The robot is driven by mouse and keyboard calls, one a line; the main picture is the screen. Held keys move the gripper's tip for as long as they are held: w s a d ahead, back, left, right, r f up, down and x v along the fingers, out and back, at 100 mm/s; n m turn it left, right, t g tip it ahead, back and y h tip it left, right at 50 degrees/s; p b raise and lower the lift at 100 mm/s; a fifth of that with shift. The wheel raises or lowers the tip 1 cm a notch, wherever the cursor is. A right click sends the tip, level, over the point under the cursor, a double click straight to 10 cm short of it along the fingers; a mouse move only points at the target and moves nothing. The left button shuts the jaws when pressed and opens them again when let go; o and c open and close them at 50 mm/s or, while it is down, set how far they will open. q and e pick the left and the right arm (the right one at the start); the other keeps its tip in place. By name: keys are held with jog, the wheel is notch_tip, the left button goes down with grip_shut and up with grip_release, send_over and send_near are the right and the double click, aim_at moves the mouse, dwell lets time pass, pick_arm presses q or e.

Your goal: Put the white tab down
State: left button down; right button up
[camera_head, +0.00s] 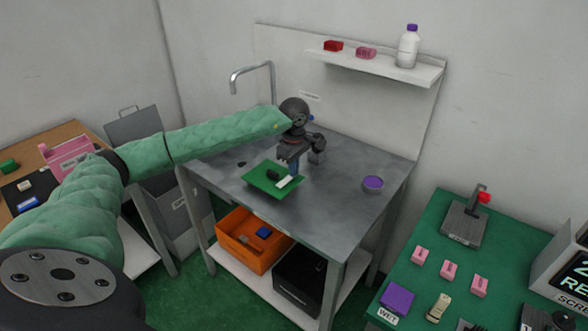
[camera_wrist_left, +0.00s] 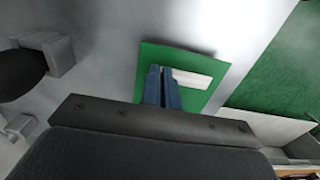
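The white tab (camera_head: 287,182) is a small flat strip at the near right part of the green board (camera_head: 262,188) on the grey metal table. It also shows in the left wrist view (camera_wrist_left: 194,79), reaching right from my fingertips over the green board. My left gripper (camera_head: 292,172) points down at the board. Its two blue fingers (camera_wrist_left: 163,80) are close together with one end of the tab at their tips; the exact contact is partly hidden. I cannot tell whether the tab touches the board. My right gripper is not in view.
A tap (camera_head: 252,72) rises behind. An orange bin (camera_head: 240,245) sits on the lower shelf. The table's front is clear.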

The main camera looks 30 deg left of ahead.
pick_arm(q)
jog(key=shift+f, duration=0.6)
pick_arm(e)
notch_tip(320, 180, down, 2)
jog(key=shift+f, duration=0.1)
pick_arm(q)
jog(key=c, duration=2.1)
grip_release()
jog(key=shift+f, duration=0.1)
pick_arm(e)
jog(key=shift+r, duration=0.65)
pick_arm(q)
jog(key=o, duration=0.4)
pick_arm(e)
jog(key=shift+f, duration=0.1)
